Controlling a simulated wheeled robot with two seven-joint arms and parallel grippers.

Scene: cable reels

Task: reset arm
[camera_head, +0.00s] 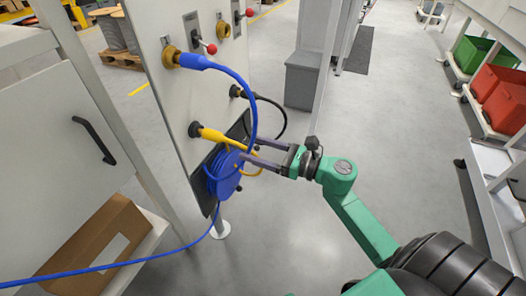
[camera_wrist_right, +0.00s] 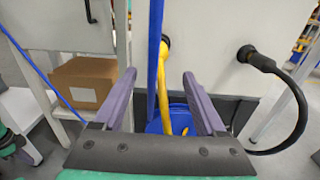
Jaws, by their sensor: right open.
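My right gripper (camera_head: 251,150) reaches in from the right toward the panel, its two purple fingers spread apart. In the right wrist view the open fingers (camera_wrist_right: 159,76) stand either side of a blue cable (camera_wrist_right: 155,40) and a yellow cable (camera_wrist_right: 163,82), with a gap at each side; whether they touch is unclear. My left gripper is not in view.
The upright panel (camera_head: 160,30) carries a blue plug (camera_head: 190,61), a black plug (camera_head: 238,91), a yellow plug (camera_head: 210,135) and red-knobbed levers. A cardboard box (camera_head: 97,240) sits on a low shelf at left. Red bins (camera_head: 500,85) stand at right.

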